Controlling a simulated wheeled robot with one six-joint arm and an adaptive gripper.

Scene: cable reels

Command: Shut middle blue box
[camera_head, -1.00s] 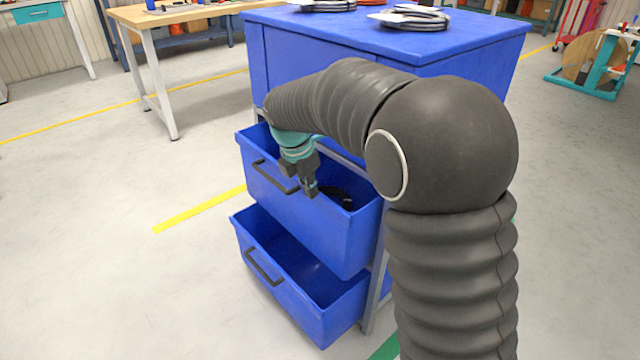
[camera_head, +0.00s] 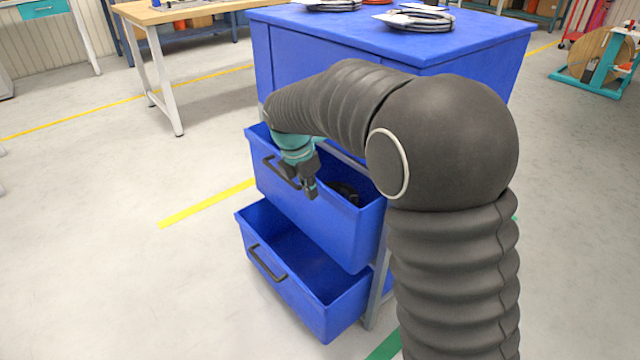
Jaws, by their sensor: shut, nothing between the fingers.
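The middle blue box (camera_head: 341,235) is a drawer pulled out of the blue cabinet (camera_head: 300,62). A black object (camera_head: 345,190) lies inside it. Its dark handle (camera_head: 270,170) is on the front face. My gripper (camera_head: 311,193) is shut and empty, pointing down at the upper front of this box, just right of the handle. I cannot tell whether it touches the front. My arm hides part of the box's back and the cabinet behind it.
A lower blue box (camera_head: 300,297) is also pulled out below, with its own handle (camera_head: 268,262). Cable coils (camera_head: 418,18) lie on the cabinet top. A wooden workbench (camera_head: 190,10) stands behind at left. The floor at left is clear.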

